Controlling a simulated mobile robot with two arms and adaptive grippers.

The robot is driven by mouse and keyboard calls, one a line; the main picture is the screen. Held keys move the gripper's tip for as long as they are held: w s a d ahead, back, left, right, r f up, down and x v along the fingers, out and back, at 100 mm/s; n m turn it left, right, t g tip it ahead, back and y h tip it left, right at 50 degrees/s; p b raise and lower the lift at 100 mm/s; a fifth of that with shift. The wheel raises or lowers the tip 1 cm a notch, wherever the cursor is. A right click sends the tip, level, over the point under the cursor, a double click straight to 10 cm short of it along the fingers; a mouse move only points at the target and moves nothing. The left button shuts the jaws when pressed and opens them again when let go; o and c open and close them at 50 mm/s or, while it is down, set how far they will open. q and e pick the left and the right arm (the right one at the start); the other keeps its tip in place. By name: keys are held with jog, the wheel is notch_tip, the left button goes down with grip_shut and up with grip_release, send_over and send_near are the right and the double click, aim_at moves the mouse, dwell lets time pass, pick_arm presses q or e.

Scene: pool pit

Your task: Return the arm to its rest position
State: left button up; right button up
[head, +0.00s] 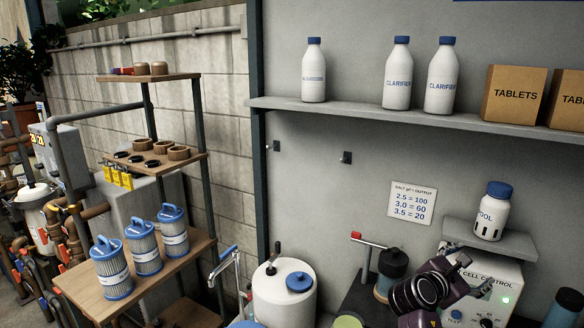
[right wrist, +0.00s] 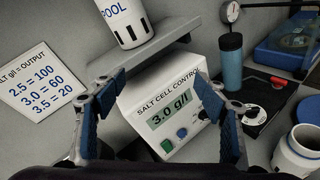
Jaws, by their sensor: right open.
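My right gripper (head: 474,274) is open and empty in front of the salt cell control box (head: 506,274), at the lower right of the head view. In the right wrist view its two blue-padded fingers (right wrist: 158,95) stand apart, with the white box (right wrist: 158,112) between and beyond them. The box display reads 3.0 g/l, with a green and a blue button below it. I cannot tell how far the fingertips are from the box. My left gripper is not in view.
A white POOL bottle (head: 492,212) stands on a small ledge (head: 457,229) above the box. A long shelf (head: 350,110) with clarifier bottles and tablet boxes (head: 514,95) runs higher up. A blue cylinder (right wrist: 231,62) and a white jar (right wrist: 298,150) stand to the right.

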jog(key=s+a+f+m+g+y, duration=0.1)
jog(key=s+a+f+m+y, duration=0.3)
jog(key=s+f, duration=0.55)
jog(key=s+a+f+m+y, duration=0.3)
jog(key=s+a+f+m, duration=0.25)
jog(key=s+f, duration=0.35)
jog(key=s+a+f+m+g+y, duration=0.2)
jog(key=s+a+f+m+y, duration=0.15)
jog(key=s+a, duration=0.55)
jog(key=s+a+f+m+g+y, duration=0.2)
jog(key=s+a+m+y, duration=0.15)
jog(key=s+a, duration=0.55)
jog(key=s+d+f+g+b, duration=0.1)
jog(key=s+f+b, duration=0.15)
jog(key=f, duration=1.35)
jog(key=s+d+f+b, duration=0.1)
jog(key=f+b, duration=0.3)
jog(key=f, duration=1.2)
jog(key=s+d+f+b, duration=0.1)
jog(key=s+f+b, duration=0.1)
jog(key=s+f, duration=0.6)
jog(key=s+d+f+g+b, duration=0.1)
jog(key=s+d+f+b, duration=0.1)
jog(key=s+f, duration=0.7)
notch_tip(320, 180, down, 5)
jog(key=shift+s+d+f+h+b, duration=0.1)
jog(key=shift+s+d+h+b, duration=0.1)
jog(key=shift+h+b, duration=0.3)
jog(key=shift+m, duration=0.25)
